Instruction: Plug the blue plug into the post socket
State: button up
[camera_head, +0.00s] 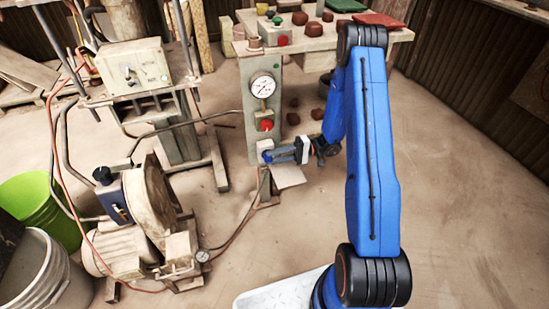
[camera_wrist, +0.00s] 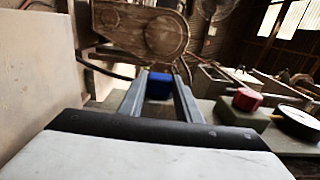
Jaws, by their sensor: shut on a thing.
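The blue plug (camera_wrist: 158,86) sits between the two fingertips of my gripper (camera_wrist: 160,90) in the wrist view. In the head view the plug (camera_head: 267,156) is a small blue patch at the tips of my gripper (camera_head: 271,155), which is shut on it. The plug is right at the pale socket box (camera_head: 265,145) low on the post (camera_head: 254,105), under the red knob. The plug's front end is hidden, so I cannot tell whether it is in the socket or just in front of it.
Above the socket, the post carries a red knob (camera_head: 266,125) and a round gauge (camera_head: 263,87). A bench (camera_head: 395,36) with trays stands behind. A motor with a large wheel (camera_head: 150,205) and hoses stand at left. The floor at right is clear.

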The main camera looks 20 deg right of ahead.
jog(key=o, duration=1.1)
jog(key=shift+o, duration=0.2)
jog(key=d, duration=1.7)
jog(key=shift+d, duration=0.2)
